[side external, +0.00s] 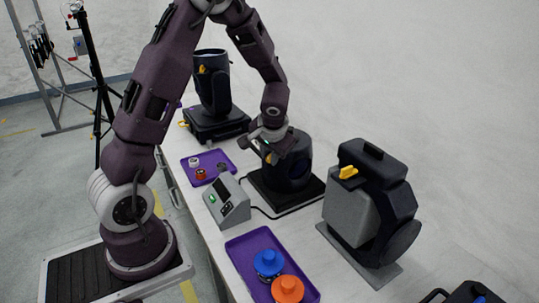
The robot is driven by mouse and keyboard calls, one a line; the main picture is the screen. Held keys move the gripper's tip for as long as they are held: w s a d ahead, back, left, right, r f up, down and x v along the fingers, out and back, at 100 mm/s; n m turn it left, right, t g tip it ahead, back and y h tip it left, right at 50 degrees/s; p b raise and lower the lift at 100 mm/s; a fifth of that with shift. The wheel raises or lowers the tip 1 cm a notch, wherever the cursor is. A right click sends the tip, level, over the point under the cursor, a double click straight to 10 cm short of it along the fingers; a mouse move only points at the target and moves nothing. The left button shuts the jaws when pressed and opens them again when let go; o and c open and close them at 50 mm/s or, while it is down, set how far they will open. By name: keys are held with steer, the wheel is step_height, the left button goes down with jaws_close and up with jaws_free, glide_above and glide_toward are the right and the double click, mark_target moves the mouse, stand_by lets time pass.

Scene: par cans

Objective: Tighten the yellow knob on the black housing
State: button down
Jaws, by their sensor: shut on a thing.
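A black rounded housing (296,168) stands on a dark square base in the middle of the table. My gripper (268,151) is at its upper left side, pointing down and toward it. A small bit of yellow, the yellow knob (268,158), shows between the fingers at the housing's side. My gripper is shut on this knob; the fingers hide most of it, and I cannot tell how far it is screwed in.
A grey box with a display (229,203) stands close in front. A purple tray (240,262) holds blue and orange knobbed parts; another purple tray (222,157) holds small parts. Black units with yellow knobs stand behind (213,92) and at right (385,175).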

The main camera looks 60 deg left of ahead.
steer(key=shift+w+d+f+m+g+y, duration=0.15)
steer(key=shift+m+g+y, duration=0.15)
steer(key=shift+y, duration=0.65)
steer(key=shift+d+f+m+g+y, duration=0.15)
steer(key=shift+g+y, duration=0.3)
steer(key=shift+y, duration=0.55)
steer(key=shift+w+d+f+m+g+y, duration=0.1)
steer(key=shift+d+m+g+y, duration=0.2)
steer(key=shift+y, duration=0.65)
steer(key=shift+a, duration=0.1)
steer(key=c, duration=1.3)
jaws_free()
steer(key=shift+o, duration=0.2)
